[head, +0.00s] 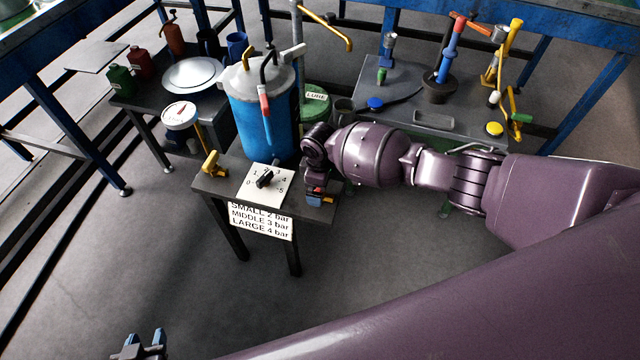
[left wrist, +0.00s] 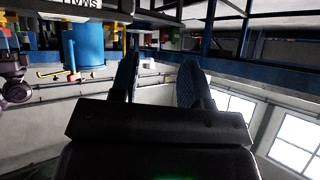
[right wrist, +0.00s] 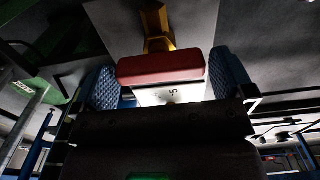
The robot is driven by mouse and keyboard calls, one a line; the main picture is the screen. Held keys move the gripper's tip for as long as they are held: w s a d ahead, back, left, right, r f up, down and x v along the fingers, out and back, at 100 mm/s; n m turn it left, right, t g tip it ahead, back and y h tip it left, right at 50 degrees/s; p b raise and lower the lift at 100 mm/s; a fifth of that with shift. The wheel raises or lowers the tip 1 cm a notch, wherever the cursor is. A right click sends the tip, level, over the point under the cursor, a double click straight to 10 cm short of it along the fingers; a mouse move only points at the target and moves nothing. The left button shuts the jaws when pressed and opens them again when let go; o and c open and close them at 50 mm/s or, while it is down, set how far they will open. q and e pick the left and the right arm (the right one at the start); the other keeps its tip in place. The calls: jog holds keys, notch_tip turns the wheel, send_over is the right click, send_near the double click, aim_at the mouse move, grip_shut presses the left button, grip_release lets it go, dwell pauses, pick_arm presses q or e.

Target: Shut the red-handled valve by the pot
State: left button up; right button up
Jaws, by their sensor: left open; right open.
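The blue pot (head: 262,115) stands on a dark table, with a red-gripped lever (head: 265,105) hanging at its front. At the table's right front corner my right gripper (head: 318,198) is low over a red-handled valve, which it mostly hides in the head view. In the right wrist view the red handle (right wrist: 160,66) lies across the space between my open right fingers (right wrist: 165,80), with its yellow stem (right wrist: 157,30) beyond. I cannot tell whether a finger touches it. My left gripper (head: 140,345) is open and empty, far from the table, at the lower left.
A white dial plate (head: 265,185) with a black knob sits left of my right gripper, and a yellow valve (head: 213,164) further left. A sign hangs below. A side table (head: 430,130) with tools stands behind my right arm. The floor at left is clear.

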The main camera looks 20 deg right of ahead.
notch_tip(320, 180, up, 9)
jog(key=shift+f+p, duration=0.15)
jog(key=shift+p, duration=0.85)
jog(key=shift+r, duration=0.75)
